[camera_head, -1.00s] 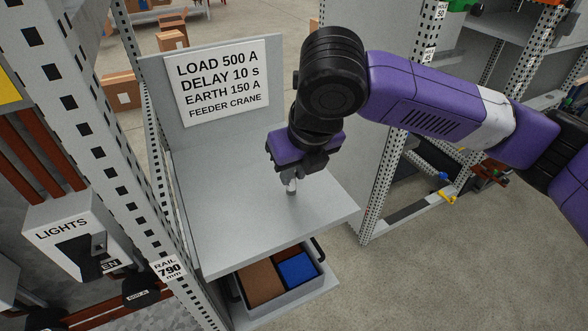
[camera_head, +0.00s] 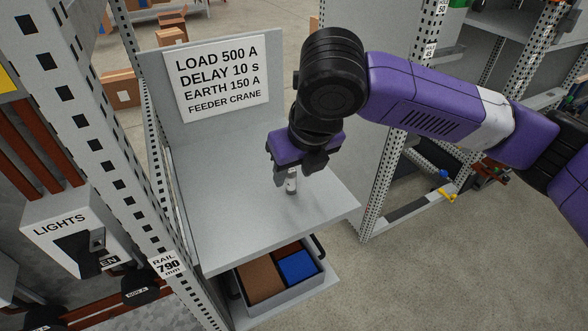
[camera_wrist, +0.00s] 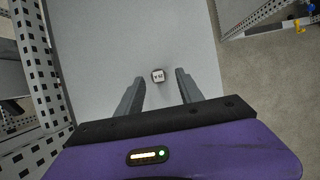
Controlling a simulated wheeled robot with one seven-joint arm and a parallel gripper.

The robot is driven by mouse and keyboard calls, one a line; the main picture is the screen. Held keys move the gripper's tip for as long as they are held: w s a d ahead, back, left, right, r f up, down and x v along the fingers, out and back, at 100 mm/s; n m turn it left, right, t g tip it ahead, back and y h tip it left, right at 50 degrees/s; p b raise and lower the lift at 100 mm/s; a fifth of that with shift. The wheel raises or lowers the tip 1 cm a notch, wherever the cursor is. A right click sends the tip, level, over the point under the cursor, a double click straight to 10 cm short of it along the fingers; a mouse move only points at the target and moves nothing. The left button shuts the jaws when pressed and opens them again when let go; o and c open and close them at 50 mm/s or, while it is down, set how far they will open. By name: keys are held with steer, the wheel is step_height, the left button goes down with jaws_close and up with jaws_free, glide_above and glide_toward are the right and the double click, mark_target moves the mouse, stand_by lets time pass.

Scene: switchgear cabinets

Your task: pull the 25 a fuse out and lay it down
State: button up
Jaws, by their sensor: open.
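A small white cylindrical fuse (camera_head: 291,181) stands upright on the grey shelf (camera_head: 230,230) in the head view. In the wrist view the fuse (camera_wrist: 158,76) shows end-on, with a small dark mark that looks like 25. My gripper (camera_head: 297,176) points down just above and around the top of the fuse. In the wrist view my gripper's (camera_wrist: 158,90) two fingers are spread apart, with clear gaps on both sides of the fuse. Neither finger appears to touch it.
A sign (camera_head: 221,78) reading LOAD 500 A stands at the back of the shelf. A tray (camera_head: 283,287) with brown and blue compartments sits below the shelf. A box marked LIGHTS (camera_head: 70,238) and a perforated post (camera_head: 105,130) are at left. The shelf around the fuse is clear.

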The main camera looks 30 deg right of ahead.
steer(key=v, duration=0.8)
steer(key=w+a+r+m+t+y, duration=0.3)
steer(key=a+r+m+y, duration=0.1)
steer(key=a+r, duration=0.2)
steer(key=w+a+r+m+t+y, duration=0.3)
steer(key=w+a+r+m+y, duration=0.1)
steer(key=a+r, duration=0.2)
step_height(320, 180, up, 9)
steer(key=s+d+m+t+y, duration=0.1)
steer(key=s+m+t+y, duration=0.1)
steer(key=m+t+y, duration=0.55)
steer(key=s+d+f+m+t+h, duration=0.3)
steer(key=s+d+f+m+h, duration=0.25)
steer(key=f+m+h, duration=0.5)
steer(key=s+d+f+m+t+h, duration=0.2)
steer(key=s+d+f+m+h, duration=0.45)
steer(key=m, duration=0.75)
steer(key=s+a+f+n+g+y, duration=0.1)
steer(key=s+f+n+g, duration=0.3)
steer(key=s+f, duration=1.9)
steer(key=s+g, duration=0.2)
steer(key=g, duration=0.2)
steer(key=shift+s, duration=0.2)
